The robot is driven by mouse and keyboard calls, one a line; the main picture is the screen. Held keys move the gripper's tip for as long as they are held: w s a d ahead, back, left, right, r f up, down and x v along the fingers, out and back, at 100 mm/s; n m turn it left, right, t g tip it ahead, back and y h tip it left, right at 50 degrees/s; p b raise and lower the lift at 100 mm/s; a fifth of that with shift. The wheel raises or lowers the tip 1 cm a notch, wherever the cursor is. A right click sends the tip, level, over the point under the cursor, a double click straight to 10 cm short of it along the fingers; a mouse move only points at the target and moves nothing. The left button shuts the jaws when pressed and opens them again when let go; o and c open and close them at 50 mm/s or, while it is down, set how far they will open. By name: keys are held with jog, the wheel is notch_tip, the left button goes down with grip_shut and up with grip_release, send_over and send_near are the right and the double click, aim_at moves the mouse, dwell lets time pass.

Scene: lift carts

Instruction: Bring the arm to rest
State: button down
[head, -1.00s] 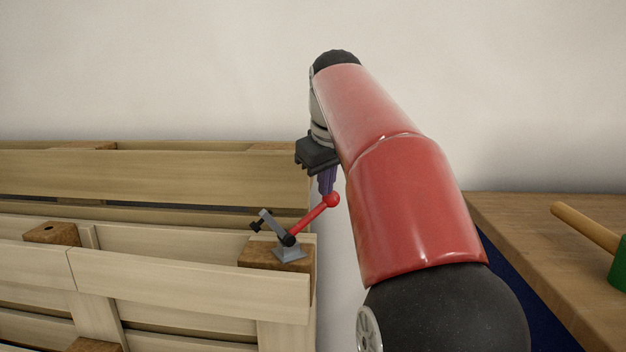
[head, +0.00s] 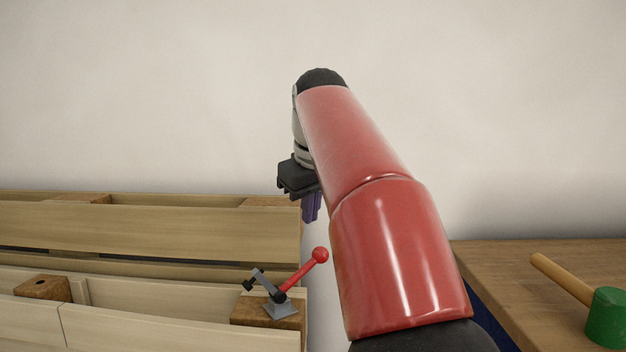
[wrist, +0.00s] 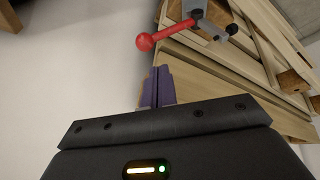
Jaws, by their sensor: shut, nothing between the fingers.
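My gripper (head: 311,207) hangs from my red arm in the head view, with its purple fingers pointing down. It is shut and empty, above and apart from the red-handled toggle clamp (head: 280,294). In the wrist view my gripper's fingers (wrist: 157,86) are together, with nothing between them. The clamp's red ball handle (wrist: 146,41) shows just beyond the fingertips there. The clamp stands on a brown wooden block of the pallet, its handle raised at a slant. My upper arm links fill the middle right of the head view.
A wooden pallet (head: 150,228) fills the left. A wooden table (head: 500,262) stands at the right, with a green-headed mallet (head: 607,318) on it. A pale wall is behind. The space above the pallet is clear.

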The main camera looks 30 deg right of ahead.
jog(key=shift+v, duration=2.5)
jog(key=s+a+f, duration=0.4)
jog(key=a+f, duration=0.6)
jog(key=s+a+f, duration=0.1)
jog(key=s+f, duration=0.3)
jog(key=f, duration=0.3)
jog(key=s+a+f+m+y, duration=0.1)
jog(key=s+a+f, duration=0.1)
jog(key=s+f, duration=0.3)
jog(key=s+a+f+t, duration=0.1)
jog(key=s+f, duration=0.3)
jog(key=f, duration=0.6)
jog(key=shift+s+a+f+y, duration=0.3)
jog(key=shift+s+a+y, duration=0.05)
jog(key=shift+a+y, duration=0.1)
